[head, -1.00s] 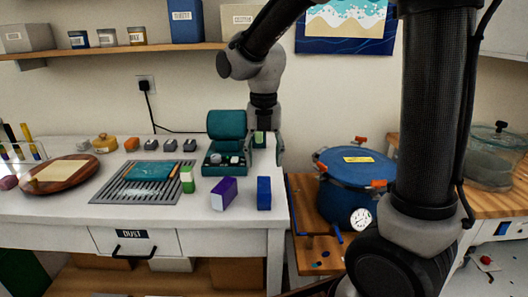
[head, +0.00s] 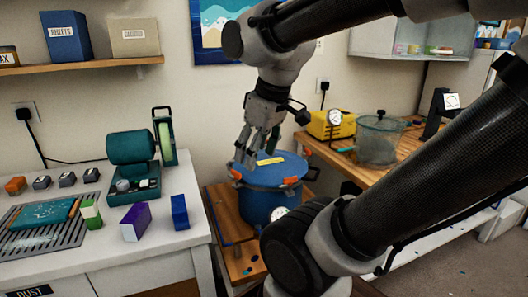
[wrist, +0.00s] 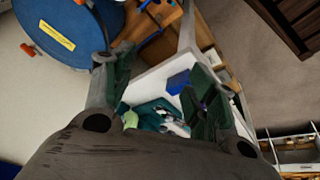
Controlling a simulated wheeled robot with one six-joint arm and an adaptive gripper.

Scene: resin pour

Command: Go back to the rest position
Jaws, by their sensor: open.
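My gripper (head: 257,150) hangs with its fingers pointing down in the head view, just above and behind the left part of the blue pot's lid. Its fingers stand apart with nothing between them. In the wrist view my gripper (wrist: 155,85) also shows open and empty, with the white bench and small blue and teal things seen beyond the fingers. My arm reaches in from the right across the head view.
The blue pot (head: 262,205) with orange clamps stands on a low wooden surface. A teal machine (head: 132,150) and a purple box (head: 136,222) sit on the white bench. A glass vessel (head: 378,142) and a yellow pump (head: 330,124) stand at the right.

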